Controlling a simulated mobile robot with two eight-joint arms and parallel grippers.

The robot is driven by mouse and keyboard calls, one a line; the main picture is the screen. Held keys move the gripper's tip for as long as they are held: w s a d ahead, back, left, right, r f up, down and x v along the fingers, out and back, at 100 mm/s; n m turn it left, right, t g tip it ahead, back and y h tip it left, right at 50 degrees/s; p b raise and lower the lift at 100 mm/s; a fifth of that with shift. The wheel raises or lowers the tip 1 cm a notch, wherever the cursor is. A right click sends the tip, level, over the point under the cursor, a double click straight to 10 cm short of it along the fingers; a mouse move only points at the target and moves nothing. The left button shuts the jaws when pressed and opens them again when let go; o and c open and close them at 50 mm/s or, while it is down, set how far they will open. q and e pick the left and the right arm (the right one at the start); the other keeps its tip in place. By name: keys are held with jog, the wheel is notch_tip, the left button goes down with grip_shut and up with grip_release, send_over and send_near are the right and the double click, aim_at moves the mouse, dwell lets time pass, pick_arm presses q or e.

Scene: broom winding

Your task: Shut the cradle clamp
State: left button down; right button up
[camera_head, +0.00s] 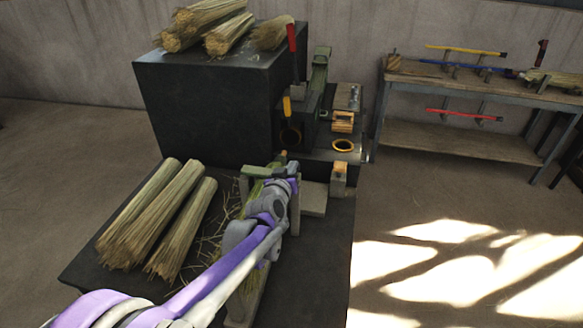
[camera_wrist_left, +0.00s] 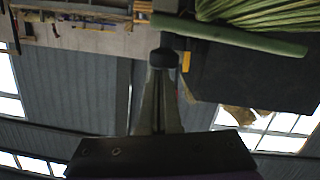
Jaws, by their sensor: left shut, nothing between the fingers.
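The cradle clamp's green bar (camera_head: 258,171) spans the far end of the straw bundle in the cradle on the dark bench. It looks roughly level, but I cannot tell whether it is latched. In the left wrist view the green bar (camera_wrist_left: 230,36) runs beside the green straw bundle (camera_wrist_left: 262,12). My left gripper (camera_head: 291,168) is at the bar's right end, its fingers shut and empty. In the wrist view its closed fingertips (camera_wrist_left: 162,60) are close to the bar; contact cannot be told. My arm hides much of the cradle and bundle. My right gripper is not in view.
Loose straw bundles (camera_head: 155,215) lie on the bench (camera_head: 315,265) at left. A large dark block (camera_head: 205,105) with more bundles stands behind. A shelf rack (camera_head: 470,145) stands at right.

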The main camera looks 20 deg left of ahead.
pick_arm(q)
jog(key=shift+r, duration=0.15)
jog(key=s+r+p, duration=0.2)
jog(key=s+r, duration=0.4)
jog(key=s, duration=0.4)
jog(key=s+f+m+g, duration=0.1)
jog(key=s+f+g, duration=0.2)
jog(key=s, duration=0.7)
jog(key=s+d+f+m+g+p, duration=0.1)
jog(key=s+f+g, duration=0.3)
jog(key=s+f, duration=0.3)
jog(key=s+f+m+g, duration=0.1)
jog(key=s+f+g, duration=0.2)
jog(key=s, duration=1)
notch_tip(320, 180, down, 2)
jog(key=shift+d+f, duration=0.25)
